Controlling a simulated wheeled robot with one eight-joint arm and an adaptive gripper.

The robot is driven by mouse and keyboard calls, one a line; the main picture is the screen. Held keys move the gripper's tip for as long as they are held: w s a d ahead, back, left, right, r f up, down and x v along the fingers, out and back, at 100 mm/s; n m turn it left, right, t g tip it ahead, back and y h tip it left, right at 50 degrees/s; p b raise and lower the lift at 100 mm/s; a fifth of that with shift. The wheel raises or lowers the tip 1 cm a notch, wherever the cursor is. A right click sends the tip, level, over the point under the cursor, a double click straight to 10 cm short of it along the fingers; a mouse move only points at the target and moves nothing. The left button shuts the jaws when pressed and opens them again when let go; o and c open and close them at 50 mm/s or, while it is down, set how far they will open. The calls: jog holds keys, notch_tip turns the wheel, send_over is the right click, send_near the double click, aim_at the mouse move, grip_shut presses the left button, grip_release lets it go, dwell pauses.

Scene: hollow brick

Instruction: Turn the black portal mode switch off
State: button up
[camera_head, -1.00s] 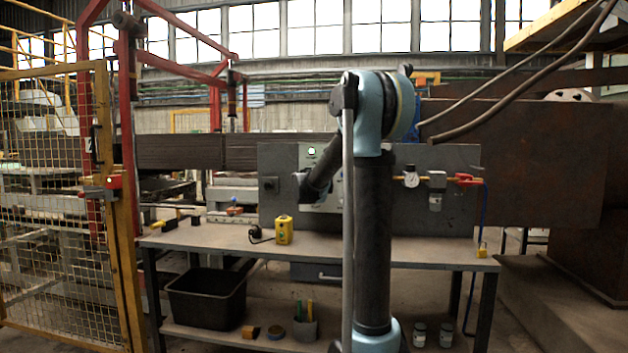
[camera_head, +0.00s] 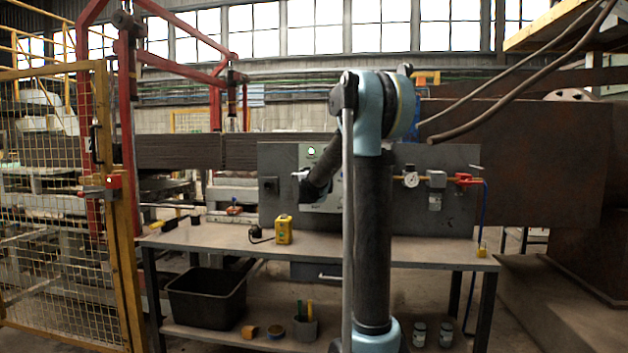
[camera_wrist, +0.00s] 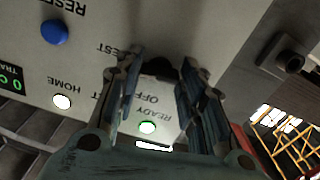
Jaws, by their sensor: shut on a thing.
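The black portal mode switch (camera_wrist: 159,68) is a small dark knob on the light panel plate, seen upside down in the wrist view. The letters OFF show just below it and part of TEST to its left. My gripper (camera_wrist: 161,60) is shut on the switch, one finger on each side. The knob's pointer and exact angle are hidden between the fingers. In the head view my wrist is at the grey panel (camera_head: 275,212), and my arm covers the switch.
The wrist view shows a lit green READY lamp (camera_wrist: 148,128), a white HOME button (camera_wrist: 62,102), a blue RESET button (camera_wrist: 54,32) and a black fitting (camera_wrist: 290,55) beside the plate. A yellow box (camera_head: 284,230) stands on the bench (camera_head: 215,238).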

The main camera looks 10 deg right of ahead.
jog(key=shift+a+n, duration=0.1)
jog(key=shift+n, duration=7.9)
jog(key=o, duration=1.1)
jog(key=v, duration=1.1)
jog(key=shift+s, duration=0.4)
